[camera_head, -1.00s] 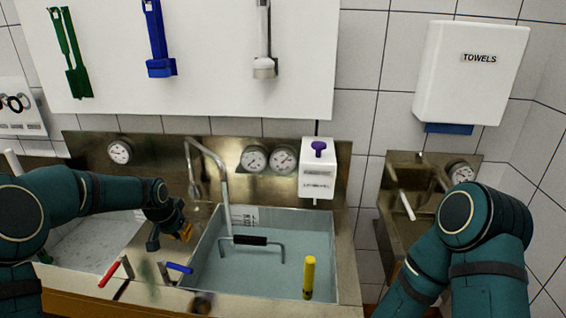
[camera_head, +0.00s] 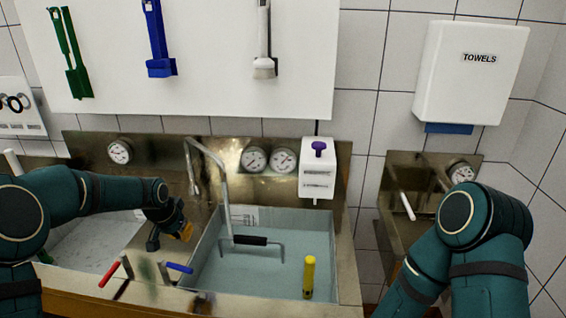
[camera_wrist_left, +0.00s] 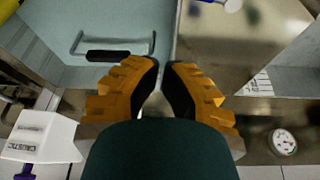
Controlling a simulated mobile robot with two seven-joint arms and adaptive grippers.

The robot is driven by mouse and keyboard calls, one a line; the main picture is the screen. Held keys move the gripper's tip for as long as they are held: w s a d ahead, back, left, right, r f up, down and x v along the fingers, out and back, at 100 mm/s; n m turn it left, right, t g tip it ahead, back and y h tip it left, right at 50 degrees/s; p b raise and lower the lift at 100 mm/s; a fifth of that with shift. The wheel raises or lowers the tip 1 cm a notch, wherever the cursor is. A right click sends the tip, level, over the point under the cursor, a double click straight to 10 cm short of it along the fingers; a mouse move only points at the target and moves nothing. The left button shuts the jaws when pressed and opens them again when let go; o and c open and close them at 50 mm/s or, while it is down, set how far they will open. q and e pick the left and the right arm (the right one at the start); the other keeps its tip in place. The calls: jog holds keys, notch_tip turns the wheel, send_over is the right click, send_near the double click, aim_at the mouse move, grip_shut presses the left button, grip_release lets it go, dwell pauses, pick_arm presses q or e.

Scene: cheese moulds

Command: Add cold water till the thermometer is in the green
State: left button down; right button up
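A sink basin (camera_head: 222,277) holds bluish water (camera_head: 265,268). A yellow cylinder (camera_head: 308,277), possibly the thermometer, stands upright in the water near the front right; I cannot read a green zone on it. Round dials (camera_head: 254,160) are on the steel back panel, too small to read. A blue-handled lever (camera_head: 179,267) and a red-handled lever (camera_head: 109,273) are on the front rim. My left gripper (camera_head: 186,231) is above the basin's left edge, behind the blue lever, touching neither lever. In the wrist view its fingertips (camera_wrist_left: 161,66) nearly meet with nothing between them. My right gripper is out of view.
A bent steel spout (camera_head: 210,155) rises behind the basin. A black-handled wire tool (camera_head: 250,240) lies across the water. A white box (camera_head: 318,170) hangs at the back. A second basin (camera_head: 90,245) is at left. My right arm stands at the right.

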pick_arm(q)
jog(key=c, duration=0.9)
grip_release()
jog(key=n+g, duration=0.2)
jog(key=n, duration=1.6)
send_near(180, 268)
jog(key=f, duration=0.3)
jog(key=w+f+b, duration=0.1)
jog(key=f, duration=0.2)
jog(key=w+d+f+b, duration=0.1)
jog(key=f, duration=0.2)
jog(key=shift+f, duration=0.25)
jog(key=shift+s, duration=0.15)
grip_shut()
